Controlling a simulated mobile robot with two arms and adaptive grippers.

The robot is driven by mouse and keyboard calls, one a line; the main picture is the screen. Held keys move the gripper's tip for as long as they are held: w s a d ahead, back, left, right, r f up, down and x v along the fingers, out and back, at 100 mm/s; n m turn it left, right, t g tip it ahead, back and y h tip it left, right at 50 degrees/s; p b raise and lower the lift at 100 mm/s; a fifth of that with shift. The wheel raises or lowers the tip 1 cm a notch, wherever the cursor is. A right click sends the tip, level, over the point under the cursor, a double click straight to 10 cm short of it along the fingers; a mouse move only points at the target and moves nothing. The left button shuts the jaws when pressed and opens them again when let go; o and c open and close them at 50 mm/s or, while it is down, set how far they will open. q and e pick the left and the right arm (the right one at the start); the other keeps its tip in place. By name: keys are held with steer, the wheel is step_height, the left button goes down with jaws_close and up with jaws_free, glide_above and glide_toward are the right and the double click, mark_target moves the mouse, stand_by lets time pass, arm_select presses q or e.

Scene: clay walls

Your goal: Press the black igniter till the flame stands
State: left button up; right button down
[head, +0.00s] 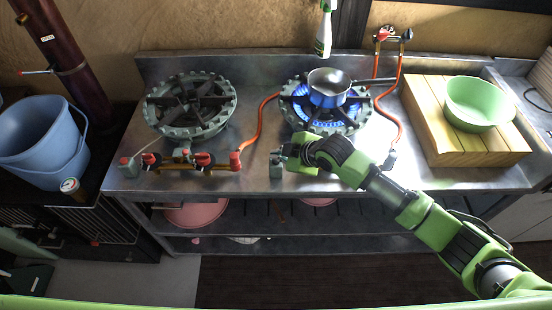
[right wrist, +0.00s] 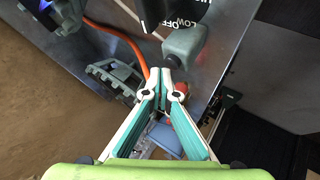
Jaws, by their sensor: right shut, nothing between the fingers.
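The right burner (head: 322,122) is lit, with a ring of blue flame around its middle. A small grey-green igniter box (head: 276,170) stands at its front left; the box also shows in the right wrist view (right wrist: 186,42). A black knob marked LOW and OFF (right wrist: 178,14) is just beyond the box. My left gripper is not in view.
A small pot (head: 328,88) sits on the lit burner. The left burner (head: 190,105) shows no flame. Orange hoses (head: 260,122) cross the steel counter. A spray bottle (head: 323,35) hangs behind. A green bowl (head: 477,104) rests on a wooden board (head: 440,130) at the right.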

mark_target(277, 162)
steer(key=shift+r+p, duration=2.6)
steer(key=shift+r, duration=0.4)
